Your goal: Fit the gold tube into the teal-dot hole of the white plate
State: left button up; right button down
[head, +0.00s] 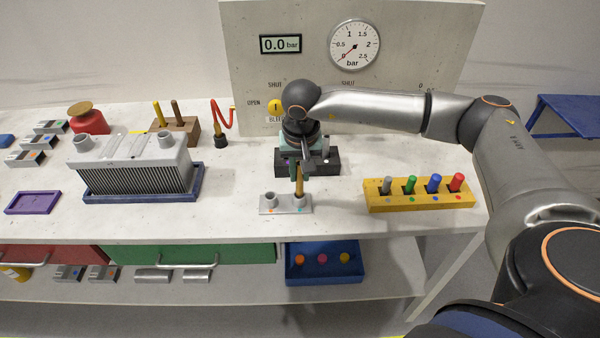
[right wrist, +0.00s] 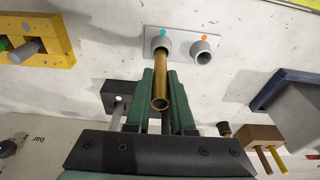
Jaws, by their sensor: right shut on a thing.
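The white plate (head: 286,209) lies near the table's front edge, with two raised collars marked by an orange dot and a teal dot (head: 299,208). It also shows at the top of the right wrist view (right wrist: 182,42). My right gripper (head: 297,176), with green fingers, is shut on the gold tube (head: 300,184) above the plate. The tube is roughly upright, and its lower end is at the teal-dot collar in both views. Whether it is inside the hole or just above it, I cannot tell. In the right wrist view the gold tube (right wrist: 163,82) shows its open upper end. My left gripper is not in view.
A black block (head: 328,161) stands just behind the plate. A yellow rack (head: 418,196) with coloured pegs is to the right. A grey finned unit (head: 136,168) sits in a blue tray to the left. Table space around the plate is clear.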

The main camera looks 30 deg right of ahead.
jog(key=shift+s+a+f, duration=0.1)
jog(key=shift+s+f, duration=0.1)
jog(key=shift+f, duration=0.55)
jog(key=shift+w+f, duration=0.1)
jog(key=shift+w, duration=0.1)
jog(key=shift+s+f+b, duration=0.1)
jog(key=shift+b, duration=0.2)
jog(key=shift+f+b, duration=0.35)
jog(key=c, duration=0.8)
grip_release()
